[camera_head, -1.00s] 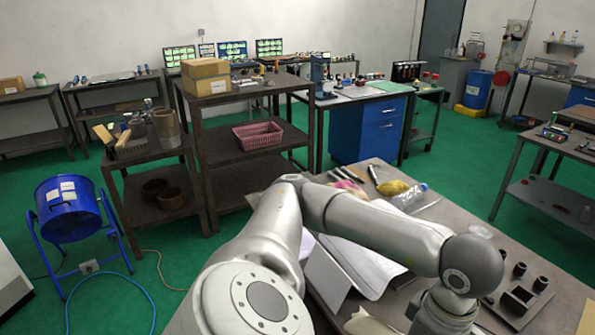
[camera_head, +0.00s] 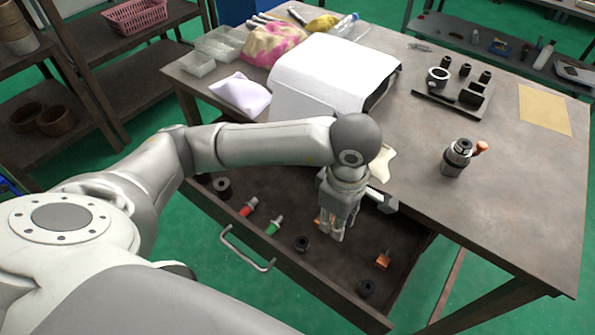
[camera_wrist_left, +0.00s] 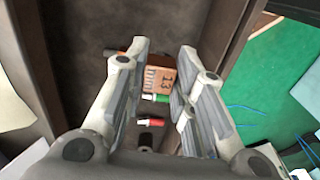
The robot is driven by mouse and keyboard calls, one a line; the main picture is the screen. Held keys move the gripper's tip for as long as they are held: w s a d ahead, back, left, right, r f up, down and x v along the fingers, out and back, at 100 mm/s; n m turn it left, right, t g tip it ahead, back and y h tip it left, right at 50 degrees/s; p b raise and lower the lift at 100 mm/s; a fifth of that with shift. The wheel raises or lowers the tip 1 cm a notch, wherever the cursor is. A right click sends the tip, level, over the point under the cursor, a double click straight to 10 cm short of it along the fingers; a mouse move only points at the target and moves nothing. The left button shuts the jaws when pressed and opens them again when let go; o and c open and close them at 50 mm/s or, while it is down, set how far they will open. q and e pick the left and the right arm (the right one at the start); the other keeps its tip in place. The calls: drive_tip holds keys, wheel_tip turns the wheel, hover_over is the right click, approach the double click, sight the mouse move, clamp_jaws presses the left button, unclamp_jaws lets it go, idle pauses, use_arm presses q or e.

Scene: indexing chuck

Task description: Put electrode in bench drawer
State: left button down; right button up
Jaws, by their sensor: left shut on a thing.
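An orange-copper electrode block (camera_wrist_left: 160,80) marked "13 mm" sits between the fingers of my left gripper (camera_wrist_left: 160,72) in the left wrist view. My left gripper (camera_head: 336,236) is shut on it and points down over the open bench drawer (camera_head: 333,276) in the head view. There the block is mostly hidden by the fingers. I cannot tell whether it touches the drawer floor. Another copper-coloured block (camera_head: 383,260) lies in the drawer, right of the gripper. My right gripper is not in view.
The drawer also holds a red-tipped piece (camera_head: 248,207), a green-tipped piece (camera_head: 273,226) and several dark rings (camera_head: 302,243). On the bench top (camera_head: 520,190) stand a metal chuck (camera_head: 457,156), a dark fixture plate (camera_head: 440,104) and a white cover (camera_head: 325,75).

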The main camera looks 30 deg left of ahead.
use_arm(q)
drive_tip(key=w+a+f+b, duration=0.2)
drive_tip(key=w+a+f, duration=0.1)
drive_tip(key=w+a+f+b, duration=0.2)
drive_tip(key=w+a+f, duration=0.1)
drive_tip(key=a+f, duration=0.1)
drive_tip(key=shift+w+a+f, duration=0.25)
drive_tip(key=shift+w, duration=0.15)
drive_tip(key=shift+w+a+f+b, duration=0.4)
drive_tip(key=shift+f+b, duration=0.2)
drive_tip(key=shift+b, duration=0.05)
wheel_tip(320, 180, down, 3)
drive_tip(key=shift+w+a+f+b, duration=0.1)
drive_tip(key=shift+a+f+b, duration=0.05)
drive_tip(key=shift+b, duration=0.6)
